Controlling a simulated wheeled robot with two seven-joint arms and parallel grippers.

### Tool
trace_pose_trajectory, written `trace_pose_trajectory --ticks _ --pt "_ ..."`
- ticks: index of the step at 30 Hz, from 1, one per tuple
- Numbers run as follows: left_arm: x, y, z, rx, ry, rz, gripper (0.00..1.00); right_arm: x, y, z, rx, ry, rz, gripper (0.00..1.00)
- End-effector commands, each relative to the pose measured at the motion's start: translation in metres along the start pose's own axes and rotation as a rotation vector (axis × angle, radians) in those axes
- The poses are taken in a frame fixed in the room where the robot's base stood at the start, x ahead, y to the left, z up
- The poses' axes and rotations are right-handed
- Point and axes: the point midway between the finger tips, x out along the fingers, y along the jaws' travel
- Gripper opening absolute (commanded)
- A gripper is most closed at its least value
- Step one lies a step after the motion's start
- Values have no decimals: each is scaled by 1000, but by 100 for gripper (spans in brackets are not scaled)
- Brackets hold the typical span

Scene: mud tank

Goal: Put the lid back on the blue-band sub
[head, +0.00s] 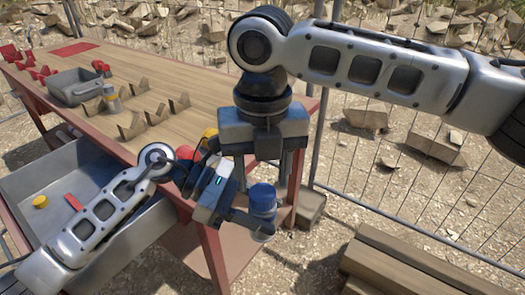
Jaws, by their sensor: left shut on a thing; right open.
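My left gripper (258,222) is shut on a small upright cylinder with a blue upper part (263,199) and a paler lower end, which looks like the blue-band sub. It holds the cylinder in the air just off the table's near right corner. Whether the blue top is a separate lid, I cannot tell. My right gripper (266,166) is open, pointing down, above and close to the cylinder, with nothing seen between its fingers. A cylinder with a blue-grey top (112,101) stands on the table beside the grey tray. No loose lid can be made out for certain.
The wooden table (190,80) carries a grey tray (75,86), several wooden notched blocks (157,115) and red pieces at the far left. Red and yellow round things show behind my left gripper. A grey tank (30,185) holds a yellow disc (40,202) and a red piece.

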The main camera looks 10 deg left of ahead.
Motion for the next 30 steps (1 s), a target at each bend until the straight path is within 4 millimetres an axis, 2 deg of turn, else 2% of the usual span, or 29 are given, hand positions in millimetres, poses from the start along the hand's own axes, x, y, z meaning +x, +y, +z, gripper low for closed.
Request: trace_pose_trajectory --ticks 3,7,18,19,22,25,26,27,30 --pt "0 0 1 2 -2 1 0 17 0 0 0 2 0 47" --pt "0 0 1 2 -2 1 0 29 0 0 0 1 0 47" --pt "0 0 1 2 -3 1 0 34 0 0 0 0 1 47" --pt "0 0 1 2 -3 1 0 34 0 0 0 0 1 42" --pt "0 0 1 2 -3 1 0 34 0 0 0 0 1 14" --pt "0 0 1 2 -3 1 0 34 0 0 0 0 1 11" --pt "0 0 1 2 -3 1 0 34 0 0 0 0 1 47" --pt "0 0 1 2 -3 1 0 34 0 0 0 0 1 58" --pt "0 0 1 2 -3 1 0 34 0 0 -1 0 1 60"
